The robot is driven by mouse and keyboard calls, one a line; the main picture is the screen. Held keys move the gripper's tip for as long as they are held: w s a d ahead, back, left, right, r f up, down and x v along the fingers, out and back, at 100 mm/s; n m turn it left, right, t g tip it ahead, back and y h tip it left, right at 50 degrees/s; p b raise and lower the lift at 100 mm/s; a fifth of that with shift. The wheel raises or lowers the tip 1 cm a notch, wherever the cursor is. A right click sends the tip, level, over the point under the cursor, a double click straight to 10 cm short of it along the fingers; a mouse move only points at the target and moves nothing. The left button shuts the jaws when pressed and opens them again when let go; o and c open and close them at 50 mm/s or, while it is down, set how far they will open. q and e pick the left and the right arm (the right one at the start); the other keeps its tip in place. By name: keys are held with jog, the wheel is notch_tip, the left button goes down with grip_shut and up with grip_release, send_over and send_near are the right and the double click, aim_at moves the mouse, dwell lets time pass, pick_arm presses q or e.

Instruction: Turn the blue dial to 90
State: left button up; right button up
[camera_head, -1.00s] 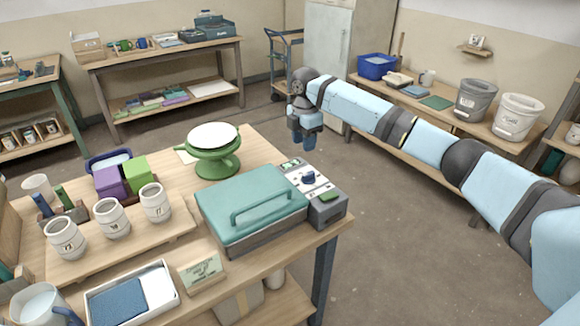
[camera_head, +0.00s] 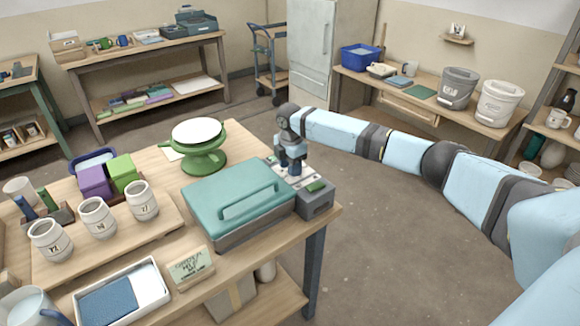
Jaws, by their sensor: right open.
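The blue dial sits on the pale control panel (camera_head: 306,178) at the right end of the teal-lidded box (camera_head: 238,200). My right gripper (camera_head: 291,166) points down over this panel, with its fingers at the dial's place. It is open. The gripper largely hides the dial, so I cannot read its setting or tell whether the fingers touch it. A green button (camera_head: 316,187) shows on the panel in front of the gripper. My left gripper is not in view.
A green turntable (camera_head: 204,158) stands behind the box. White jars (camera_head: 98,218) stand on a board at left. A small sign (camera_head: 191,265) and a white tray (camera_head: 150,283) lie in front. Open floor lies right of the table.

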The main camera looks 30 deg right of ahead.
jog(key=shift+f, duration=0.15)
jog(key=shift+c, duration=0.2)
grip_shut()
